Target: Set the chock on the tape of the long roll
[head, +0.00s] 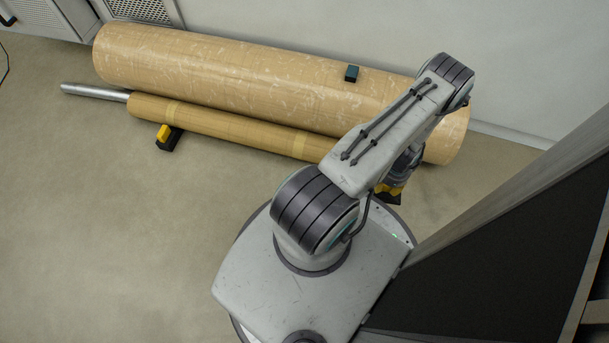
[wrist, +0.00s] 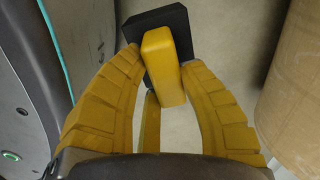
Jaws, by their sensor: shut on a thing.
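My gripper (wrist: 163,66) is shut on a chock (wrist: 160,52) with a yellow upright part and a black base, with a finger on each side. In the head view my arm partly hides the gripper (head: 396,189), which is low beside the right end of the rolls. The thin brown roll (head: 230,124) lies on the floor along the front of a thick tan roll (head: 230,73). A paler tape band (head: 173,110) crosses the thin roll left of its middle. Another pale band (head: 299,146) shows farther right. A second yellow-and-black chock (head: 168,137) stands against the thin roll near the left band.
A metal core (head: 92,91) sticks out of the thin roll's left end. A small dark box (head: 351,73) sits on the thick roll. A wall stands behind the rolls and a dark panel (head: 490,250) at right. The floor (head: 110,230) at left is clear.

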